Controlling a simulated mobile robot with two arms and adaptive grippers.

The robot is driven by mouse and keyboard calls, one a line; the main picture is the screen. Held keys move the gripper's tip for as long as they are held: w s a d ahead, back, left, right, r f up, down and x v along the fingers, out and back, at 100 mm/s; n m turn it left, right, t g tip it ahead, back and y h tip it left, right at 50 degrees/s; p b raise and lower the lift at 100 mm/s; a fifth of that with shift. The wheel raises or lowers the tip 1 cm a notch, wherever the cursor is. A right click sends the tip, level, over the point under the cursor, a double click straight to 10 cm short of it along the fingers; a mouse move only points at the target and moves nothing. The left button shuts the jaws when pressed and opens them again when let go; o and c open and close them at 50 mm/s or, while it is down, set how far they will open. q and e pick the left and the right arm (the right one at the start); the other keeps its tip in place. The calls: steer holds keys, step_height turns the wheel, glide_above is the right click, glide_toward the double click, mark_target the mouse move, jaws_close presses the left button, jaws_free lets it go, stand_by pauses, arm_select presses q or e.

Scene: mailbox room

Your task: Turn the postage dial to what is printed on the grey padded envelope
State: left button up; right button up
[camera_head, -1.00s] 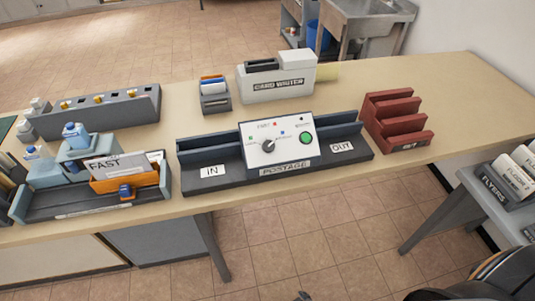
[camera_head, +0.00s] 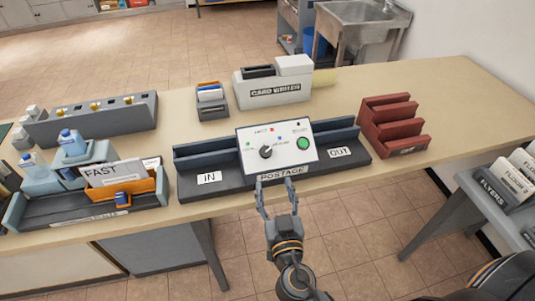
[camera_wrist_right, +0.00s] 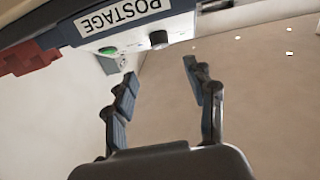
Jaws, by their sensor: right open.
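The postage machine (camera_head: 305,165) has a white sloped panel with a dark round dial (camera_head: 266,152), small colored marks around it and a green button (camera_head: 303,143). I cannot read which mark the dial points to. A pale grey envelope (camera_head: 112,173) printed FAST stands in an orange holder at the left. My right gripper (camera_head: 274,184) is open and empty, in front of the machine, just below the panel. In the right wrist view, the dial (camera_wrist_right: 158,39) shows beyond the open fingers (camera_wrist_right: 160,72), apart from them. My left gripper is not in view.
IN and OUT trays flank the panel. A red rack (camera_head: 398,128) stands at the right, a card writer (camera_head: 275,88) behind. A grey switch box (camera_head: 95,120) is at the back left. A flyer stand (camera_head: 500,190) is at the far right.

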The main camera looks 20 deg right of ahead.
mark_target(267, 154)
steer(key=w+p, duration=0.1)
steer(key=w, duration=0.2)
steer(key=w+d+p, duration=0.1)
steer(key=w, duration=0.2)
steer(key=w+p, duration=0.1)
steer(key=w, duration=0.2)
steer(key=shift+w+d+r+p, duration=0.1)
steer(key=shift+w+d+p, duration=0.15)
steer(key=shift+d+p, duration=0.05)
steer(key=shift+w+d, duration=0.1)
steer(key=shift+w, duration=0.4)
steer(key=c, duration=1.1)
steer(key=shift+c, duration=0.2)
